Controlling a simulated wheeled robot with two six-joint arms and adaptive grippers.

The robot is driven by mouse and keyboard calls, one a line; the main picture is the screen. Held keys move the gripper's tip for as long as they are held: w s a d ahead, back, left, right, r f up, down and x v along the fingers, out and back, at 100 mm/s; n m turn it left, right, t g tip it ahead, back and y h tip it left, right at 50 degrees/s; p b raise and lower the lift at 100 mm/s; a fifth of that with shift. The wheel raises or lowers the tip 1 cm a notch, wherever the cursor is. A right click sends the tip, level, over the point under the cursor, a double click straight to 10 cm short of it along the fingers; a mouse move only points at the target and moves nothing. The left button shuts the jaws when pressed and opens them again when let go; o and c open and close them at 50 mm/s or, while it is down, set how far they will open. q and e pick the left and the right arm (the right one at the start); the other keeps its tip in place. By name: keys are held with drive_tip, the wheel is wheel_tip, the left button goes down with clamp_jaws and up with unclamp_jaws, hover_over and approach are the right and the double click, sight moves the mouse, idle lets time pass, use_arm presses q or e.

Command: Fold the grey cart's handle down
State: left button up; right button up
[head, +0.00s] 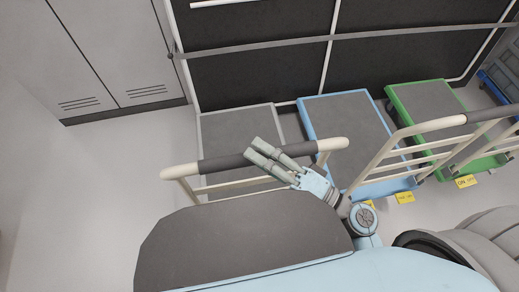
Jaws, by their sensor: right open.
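The grey cart (237,122) stands left of the other carts, with a grey deck and light grey rim. Its cream handle (188,170) with a dark grip stands up at the near end, with its top bar running across the picture. My right gripper (254,149) is open. Its two pale fingers lie across the dark grip as seen from above; I cannot tell whether they touch it. The lower part of the handle is partly hidden by my body. My left gripper is not in view.
A blue cart (346,112) stands just right of the grey one, its handle (400,135) upright and near my right arm. A green cart (434,98) stands further right. Yellow labels (404,197) lie near the carts. Grey lockers (110,50) stand back left. Floor is clear at left.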

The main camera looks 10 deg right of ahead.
drive_tip(key=shift+w+a+f, duration=0.1)
drive_tip(key=shift+w, duration=0.05)
clamp_jaws()
